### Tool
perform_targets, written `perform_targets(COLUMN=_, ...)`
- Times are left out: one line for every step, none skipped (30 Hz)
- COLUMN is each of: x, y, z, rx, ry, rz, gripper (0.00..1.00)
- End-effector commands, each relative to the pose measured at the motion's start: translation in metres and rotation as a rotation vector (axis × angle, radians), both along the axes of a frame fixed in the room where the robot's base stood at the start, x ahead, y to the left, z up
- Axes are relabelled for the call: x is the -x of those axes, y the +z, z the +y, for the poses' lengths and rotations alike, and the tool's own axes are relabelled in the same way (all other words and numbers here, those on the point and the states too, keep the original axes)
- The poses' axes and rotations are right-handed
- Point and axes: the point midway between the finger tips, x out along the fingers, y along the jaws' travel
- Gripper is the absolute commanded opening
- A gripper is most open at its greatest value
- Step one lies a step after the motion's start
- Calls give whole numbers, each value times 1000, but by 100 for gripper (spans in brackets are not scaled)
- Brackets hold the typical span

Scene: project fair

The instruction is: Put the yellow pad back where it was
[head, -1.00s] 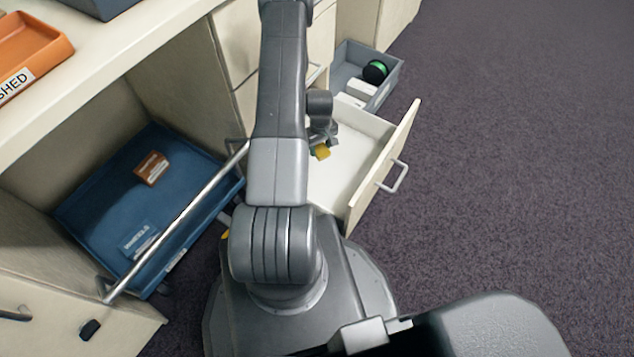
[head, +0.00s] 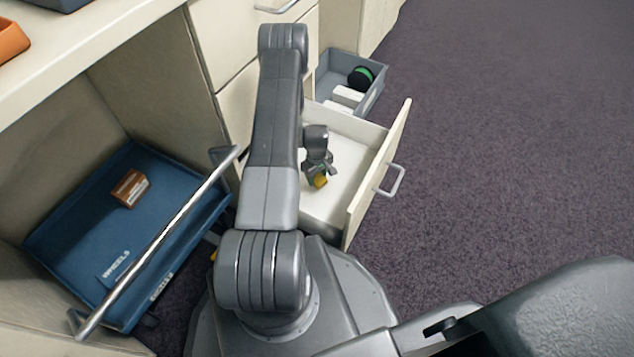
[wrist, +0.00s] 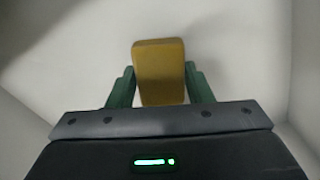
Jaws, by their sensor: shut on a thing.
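The yellow pad (wrist: 159,70) is between the two green fingers of my gripper (wrist: 160,88) in the wrist view, and the fingers are shut on its sides. In the head view my gripper (head: 319,174) hangs over the open white drawer (head: 343,160), with the yellow pad (head: 320,182) at its tip. The wrist view shows pale drawer walls around the pad. I cannot tell whether the pad touches the drawer floor. The drawer looks otherwise empty where I can see it; my arm hides its left part.
A blue tray labelled WHEELS (head: 75,222) with a brown block (head: 130,188) in it is at the left, behind a metal bar (head: 160,240). A grey bin (head: 373,93) with white blocks and a black-green roll (head: 361,77) stands beyond the drawer. Carpet (head: 500,150) at the right is clear.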

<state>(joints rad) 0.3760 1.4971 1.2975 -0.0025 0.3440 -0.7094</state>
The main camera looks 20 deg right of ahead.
Motion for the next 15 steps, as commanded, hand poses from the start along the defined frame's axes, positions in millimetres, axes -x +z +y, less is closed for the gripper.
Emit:
perform_targets(x=1, y=-11, z=0, rx=-1, ry=0, rz=1, gripper=21)
perform_targets(x=1, y=-16, z=0, rx=0, ry=0, rz=2, gripper=21)
perform_targets(x=1, y=-22, z=0, rx=0, ry=0, rz=2, gripper=21)
perform_targets(x=1, y=-26, z=1, rx=0, ry=0, rz=2, gripper=21)
perform_targets(x=1, y=-28, z=1, rx=-1, ry=0, rz=1, gripper=21)
perform_targets(x=0, y=-30, z=0, rx=-1, ry=0, rz=1, gripper=21)
perform_targets(x=0, y=-30, z=0, rx=0, ry=0, rz=1, gripper=21)
perform_targets(x=0, y=-29, z=0, rx=0, ry=0, rz=1, gripper=21)
perform_targets(x=0, y=-29, z=0, rx=0, ry=0, rz=0, gripper=21)
perform_targets(x=0, y=-28, z=0, rx=0, ry=0, rz=1, gripper=21)
perform_targets(x=0, y=-28, z=0, rx=0, ry=0, rz=1, gripper=21)
perform_targets(x=0, y=-28, z=0, rx=0, ry=0, rz=1, gripper=21)
perform_targets(x=0, y=-29, z=0, rx=0, ry=0, rz=1, gripper=21)
perform_targets(x=0, y=-30, z=0, rx=0, ry=0, rz=1, gripper=21)
perform_targets(x=0, y=-31, z=0, rx=0, ry=0, rz=1, gripper=21)
